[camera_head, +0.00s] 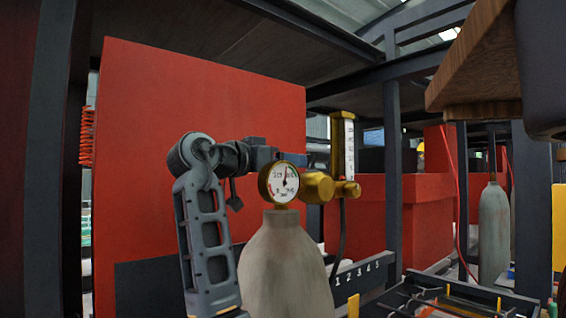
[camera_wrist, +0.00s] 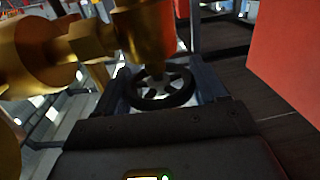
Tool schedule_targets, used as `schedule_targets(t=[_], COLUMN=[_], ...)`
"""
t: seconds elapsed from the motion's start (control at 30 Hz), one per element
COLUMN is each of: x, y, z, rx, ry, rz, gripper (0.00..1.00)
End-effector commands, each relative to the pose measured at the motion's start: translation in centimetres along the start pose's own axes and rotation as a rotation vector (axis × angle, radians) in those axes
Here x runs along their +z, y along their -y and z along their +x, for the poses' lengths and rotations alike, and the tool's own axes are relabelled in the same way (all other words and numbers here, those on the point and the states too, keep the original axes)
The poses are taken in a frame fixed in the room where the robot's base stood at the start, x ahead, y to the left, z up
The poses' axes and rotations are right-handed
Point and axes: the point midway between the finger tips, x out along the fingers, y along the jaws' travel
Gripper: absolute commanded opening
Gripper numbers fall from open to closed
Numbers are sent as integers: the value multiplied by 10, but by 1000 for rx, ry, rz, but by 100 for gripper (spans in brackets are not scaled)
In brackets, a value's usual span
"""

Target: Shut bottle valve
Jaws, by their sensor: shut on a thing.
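The grey gas bottle (camera_head: 285,265) stands upright in the head view. On its top are a round white pressure gauge (camera_head: 284,182) and brass regulator fittings (camera_head: 317,187). My gripper (camera_head: 268,156) reaches in from the left, at the valve behind the gauge. In the wrist view the black spoked valve handwheel (camera_wrist: 165,98) sits between the two fingers of my gripper (camera_wrist: 163,84), which are shut on it. The brass valve body (camera_wrist: 146,35) is just beyond the wheel. The gauge and fittings hide the wheel in the head view.
A brass-mounted flow tube (camera_head: 348,150) rises right of the regulator, with a dark hose below. A red panel (camera_head: 200,110) stands behind my arm. A second grey bottle (camera_head: 493,230) stands far right. A numbered rail (camera_head: 360,270) and dark frame posts lie right of the bottle.

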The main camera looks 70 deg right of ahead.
Motion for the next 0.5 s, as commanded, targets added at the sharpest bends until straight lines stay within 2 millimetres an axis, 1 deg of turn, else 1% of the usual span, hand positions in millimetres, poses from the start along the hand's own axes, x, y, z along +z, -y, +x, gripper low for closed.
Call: schedule_targets(t=[0.27,0.5], x=[0,0], y=[1,0], z=[0,-1], rx=[45,192], ry=[-1,-1], rz=[0,-1], gripper=[40,40])
